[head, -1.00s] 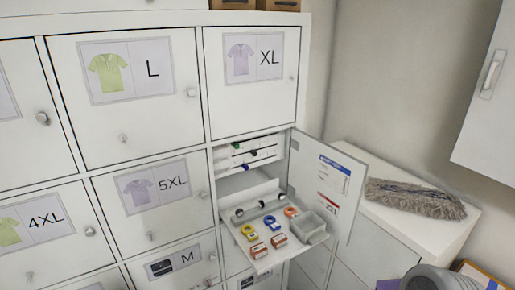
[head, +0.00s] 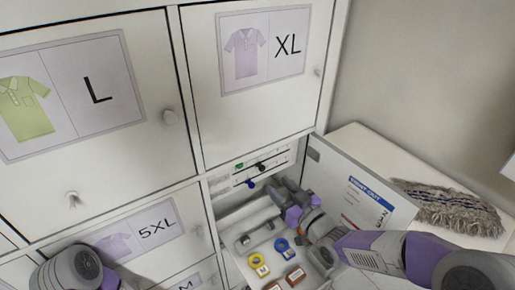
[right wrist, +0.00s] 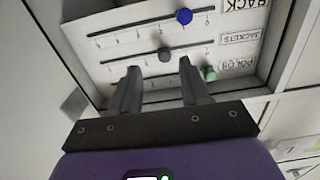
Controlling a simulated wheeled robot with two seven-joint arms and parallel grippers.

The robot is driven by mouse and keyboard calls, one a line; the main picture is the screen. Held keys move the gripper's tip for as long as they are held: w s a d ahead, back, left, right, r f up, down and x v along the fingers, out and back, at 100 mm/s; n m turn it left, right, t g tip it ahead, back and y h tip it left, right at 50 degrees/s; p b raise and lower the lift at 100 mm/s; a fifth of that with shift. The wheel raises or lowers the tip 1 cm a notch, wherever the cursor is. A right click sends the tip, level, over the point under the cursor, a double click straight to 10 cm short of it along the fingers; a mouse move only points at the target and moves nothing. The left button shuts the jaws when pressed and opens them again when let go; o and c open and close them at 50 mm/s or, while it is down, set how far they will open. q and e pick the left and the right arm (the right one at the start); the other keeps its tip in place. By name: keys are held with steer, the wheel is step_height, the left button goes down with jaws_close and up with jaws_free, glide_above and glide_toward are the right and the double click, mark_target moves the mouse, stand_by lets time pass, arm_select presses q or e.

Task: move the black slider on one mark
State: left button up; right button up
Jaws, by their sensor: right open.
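The black slider (head: 262,167) sits on the middle of three slotted scales on a white panel inside the open cubby. It shows dark grey in the right wrist view (right wrist: 165,54), where the scales appear upside down. A green slider (head: 239,166) and a blue slider (head: 250,184) sit on the scales above and below it. My right gripper (head: 277,186) is open at the panel. In the right wrist view its fingertips (right wrist: 160,68) lie either side of the black slider's line, just short of it; contact does not show. My left arm shows at the lower left, its gripper out of view.
A grey mop head (head: 450,207) lies on the right cabinet.

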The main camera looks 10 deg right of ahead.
mark_target(263, 169)
steer(key=w, duration=0.1)
steer(key=w+a+p, duration=0.1)
steer(key=w+a+r, duration=0.1)
steer(key=w, duration=0.1)
steer(key=shift+r, duration=0.1)
steer(key=shift+w+a+p, duration=0.2)
steer(key=shift+w+p, duration=0.2)
steer(key=shift+w, duration=0.05)
steer(key=shift+w+a, duration=0.15)
steer(key=shift+w, duration=0.25)
arm_select(q)
steer(key=shift+s+r, duration=0.25)
steer(key=shift+r, duration=0.35)
steer(key=shift+s+r, duration=0.2)
steer(key=shift+r, duration=0.4)
arm_select(e)
jaws_close()
